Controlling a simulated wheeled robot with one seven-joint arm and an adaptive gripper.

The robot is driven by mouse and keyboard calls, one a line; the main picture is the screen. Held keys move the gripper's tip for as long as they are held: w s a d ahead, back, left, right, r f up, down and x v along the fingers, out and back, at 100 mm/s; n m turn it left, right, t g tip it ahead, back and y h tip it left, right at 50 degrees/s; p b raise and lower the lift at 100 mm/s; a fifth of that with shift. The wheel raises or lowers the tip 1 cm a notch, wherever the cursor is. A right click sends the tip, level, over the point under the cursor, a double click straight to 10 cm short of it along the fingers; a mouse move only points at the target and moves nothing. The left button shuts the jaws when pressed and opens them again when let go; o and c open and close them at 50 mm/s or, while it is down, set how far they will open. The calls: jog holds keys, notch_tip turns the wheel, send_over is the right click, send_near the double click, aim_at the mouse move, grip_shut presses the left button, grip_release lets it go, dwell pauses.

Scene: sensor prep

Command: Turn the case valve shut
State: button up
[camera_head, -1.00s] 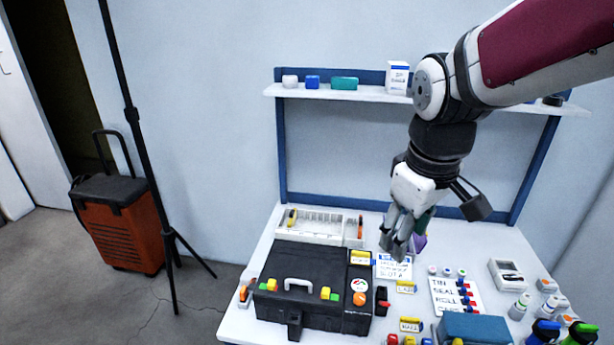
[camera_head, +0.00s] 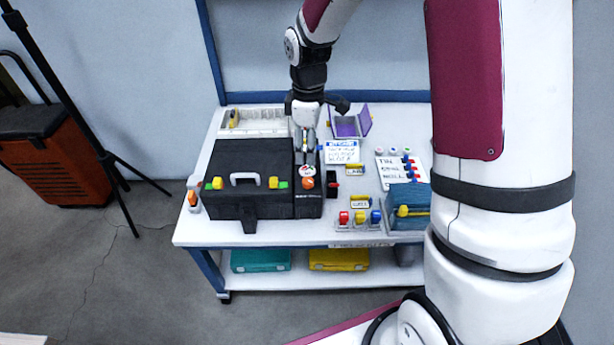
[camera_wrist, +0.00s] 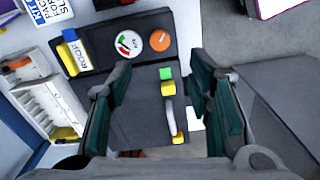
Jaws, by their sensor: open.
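The black case (camera_head: 250,160) stands on the white table, lid shut, with a pale handle and yellow latches. A strip on its right side bears a round orange knob (camera_head: 307,183), which looks like the valve, and a white gauge dial (camera_head: 306,170) behind it. My gripper (camera_head: 304,146) hangs above the rear of that strip, pointing down. In the wrist view my gripper (camera_wrist: 160,72) is open and empty. The orange knob (camera_wrist: 159,40) and the gauge (camera_wrist: 128,43) lie beyond the fingertips, apart from them. The case lid (camera_wrist: 140,115) shows between the fingers.
A black and red switch block (camera_head: 332,187) stands right of the case. A white bin (camera_head: 265,122) is behind it, and a purple open box (camera_head: 350,122) behind right. Colored blocks, written cards and a blue box (camera_head: 408,195) fill the table's right.

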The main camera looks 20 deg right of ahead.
aim_at(308, 181)
notch_tip(308, 181, down, 11)
jog(key=shift+b, duration=0.7)
grip_shut()
